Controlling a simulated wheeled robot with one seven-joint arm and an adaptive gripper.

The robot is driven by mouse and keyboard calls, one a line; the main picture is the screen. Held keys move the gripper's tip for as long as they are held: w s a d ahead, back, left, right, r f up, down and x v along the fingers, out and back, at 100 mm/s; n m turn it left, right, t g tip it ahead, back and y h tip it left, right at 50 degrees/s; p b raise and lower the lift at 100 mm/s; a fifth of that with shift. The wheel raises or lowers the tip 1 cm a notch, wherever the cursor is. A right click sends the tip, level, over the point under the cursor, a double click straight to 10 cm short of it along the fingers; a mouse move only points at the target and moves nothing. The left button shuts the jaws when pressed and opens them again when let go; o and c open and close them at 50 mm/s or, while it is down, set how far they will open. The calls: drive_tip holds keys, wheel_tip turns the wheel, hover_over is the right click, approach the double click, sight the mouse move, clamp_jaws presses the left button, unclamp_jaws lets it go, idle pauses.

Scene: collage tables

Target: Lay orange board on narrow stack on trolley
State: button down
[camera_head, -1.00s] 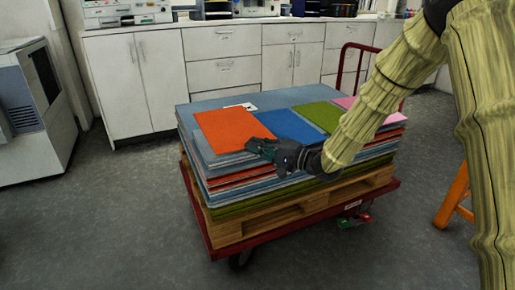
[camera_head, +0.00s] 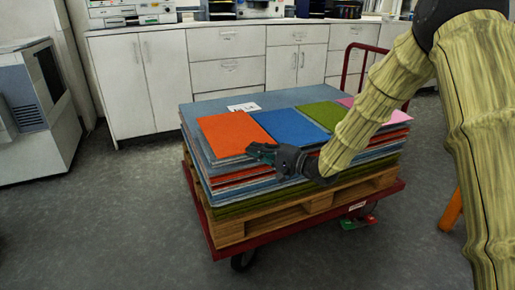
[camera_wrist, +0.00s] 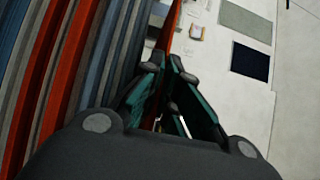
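The orange board (camera_head: 230,133) lies roughly flat over the front left part of the boards on the trolley (camera_head: 228,249). Its front edge sits just above a short pile of grey-blue boards (camera_head: 212,164); I cannot tell if it rests fully on them. My gripper (camera_head: 252,150) reaches in from the right to the board's front right edge. In the wrist view, the fingertips (camera_wrist: 163,65) are close together with the thin orange edge (camera_wrist: 171,28) between them, so they appear shut on it.
A blue board (camera_head: 288,126), a green board (camera_head: 327,114) and a pink board (camera_head: 348,102) lie to the right on the load. A white label (camera_head: 243,107) lies behind the orange board. White cabinets (camera_head: 160,80) stand behind. Floor at front left is clear.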

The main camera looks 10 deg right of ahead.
drive_tip(key=shift+w+a+f, duration=0.1)
drive_tip(key=shift+w+f, duration=0.2)
drive_tip(key=shift+f, duration=0.25)
drive_tip(key=shift+w+a+f, duration=0.1)
drive_tip(key=shift+w+f, duration=0.2)
drive_tip(key=shift+f, duration=0.3)
drive_tip(key=c, duration=0.8)
unclamp_jaws()
drive_tip(key=shift+f+p, duration=0.15)
drive_tip(key=shift+p, duration=0.45)
drive_tip(key=s+d+p, duration=0.2)
drive_tip(key=s+p, duration=0.2)
drive_tip(key=s, duration=0.4)
drive_tip(key=shift+s+d, duration=0.3)
drive_tip(key=shift+d, duration=0.1)
